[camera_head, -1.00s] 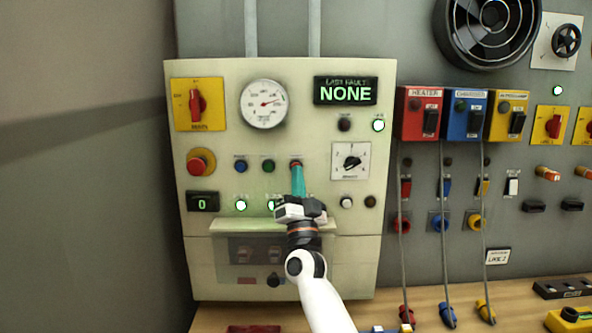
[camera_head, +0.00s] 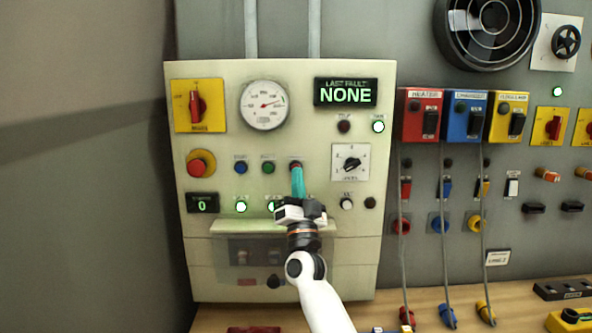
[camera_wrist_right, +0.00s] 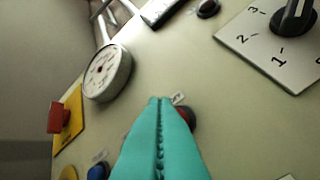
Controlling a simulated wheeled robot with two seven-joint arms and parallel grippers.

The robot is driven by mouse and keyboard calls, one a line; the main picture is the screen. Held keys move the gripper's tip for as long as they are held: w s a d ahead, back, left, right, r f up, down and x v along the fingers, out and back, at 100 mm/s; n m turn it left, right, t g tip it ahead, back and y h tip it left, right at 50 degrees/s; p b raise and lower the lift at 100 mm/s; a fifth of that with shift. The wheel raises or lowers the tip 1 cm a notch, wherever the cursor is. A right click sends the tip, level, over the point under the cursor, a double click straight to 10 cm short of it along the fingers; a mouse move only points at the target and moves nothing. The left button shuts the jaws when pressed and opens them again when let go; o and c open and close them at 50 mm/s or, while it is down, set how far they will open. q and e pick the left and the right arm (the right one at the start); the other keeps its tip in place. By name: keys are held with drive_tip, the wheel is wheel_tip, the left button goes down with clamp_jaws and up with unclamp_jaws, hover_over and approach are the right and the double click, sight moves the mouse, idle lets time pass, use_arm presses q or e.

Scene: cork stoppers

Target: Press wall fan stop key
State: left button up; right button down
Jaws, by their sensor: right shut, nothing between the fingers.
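The control panel (camera_head: 300,130) is a cream box on the wall. In a row on it sit a blue key (camera_head: 241,168), a green key (camera_head: 268,168) and a red key (camera_head: 295,164). My right gripper (camera_head: 297,168) has teal fingers, shut with nothing between them. Its tips are at the red key and hide most of it; whether they touch it I cannot tell. In the right wrist view the red key (camera_wrist_right: 187,116) shows just right of the fingertips. The wall fan (camera_head: 488,28) is at the upper right; its label and motion are unclear. My left gripper does not show.
A red mushroom button (camera_head: 196,168), a gauge (camera_head: 264,104) and a rotary dial (camera_head: 350,162) surround the keys. A clear cover (camera_head: 262,228) juts out below. Red, blue and yellow switch boxes (camera_head: 467,115) with cables stand at the right, above a wooden bench (camera_head: 470,310).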

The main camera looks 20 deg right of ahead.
drive_tip(key=shift+w, duration=0.1)
idle(0.7)
drive_tip(key=shift+w+d+b, duration=0.1)
drive_tip(key=shift+w+b, duration=0.2)
drive_tip(key=shift+w, duration=0.05)
drive_tip(key=shift+w+d+b, duration=0.15)
drive_tip(key=shift+w+b, duration=0.2)
idle(0.7)
drive_tip(key=shift+r, duration=0.1)
drive_tip(key=shift+s+a+p, duration=0.25)
drive_tip(key=shift+s+p, duration=0.5)
drive_tip(key=shift+s, duration=0.1)
